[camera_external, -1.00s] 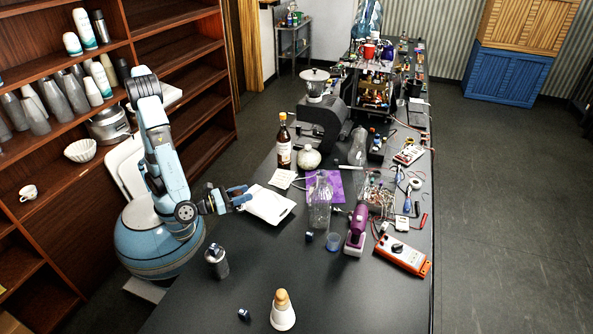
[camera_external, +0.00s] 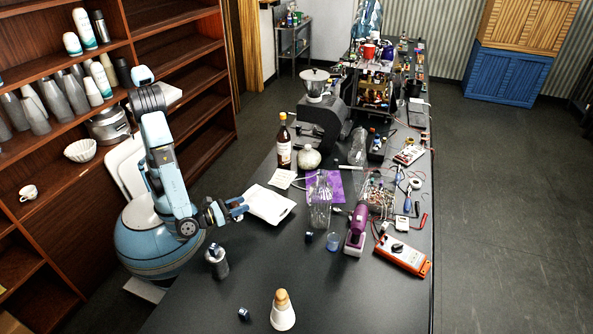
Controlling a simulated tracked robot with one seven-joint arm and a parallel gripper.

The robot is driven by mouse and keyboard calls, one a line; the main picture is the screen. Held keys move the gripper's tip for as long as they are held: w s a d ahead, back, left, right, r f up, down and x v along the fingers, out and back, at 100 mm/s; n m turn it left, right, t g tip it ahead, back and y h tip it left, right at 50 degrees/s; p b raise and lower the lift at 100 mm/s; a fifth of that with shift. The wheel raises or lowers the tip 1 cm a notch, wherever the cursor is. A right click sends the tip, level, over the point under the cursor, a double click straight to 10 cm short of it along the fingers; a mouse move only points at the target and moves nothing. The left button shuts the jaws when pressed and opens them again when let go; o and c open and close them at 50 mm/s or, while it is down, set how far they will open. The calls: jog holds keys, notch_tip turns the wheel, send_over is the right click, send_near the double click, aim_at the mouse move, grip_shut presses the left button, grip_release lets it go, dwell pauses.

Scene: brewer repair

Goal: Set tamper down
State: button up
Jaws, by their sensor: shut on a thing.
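The gripper looks a little above the table; the exact height cannot be told.
The dark table (camera_external: 330,290) has free room at its front. A metal canister (camera_external: 218,264), a small dark cube (camera_external: 244,314) and a white cone with a wooden top (camera_external: 282,312) stand there.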

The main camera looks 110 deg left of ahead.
jog(key=shift+f, duration=4.65)
jog(key=o, duration=1.3)
jog(key=shift+d, duration=0.1)
jog(key=v, duration=1.2)
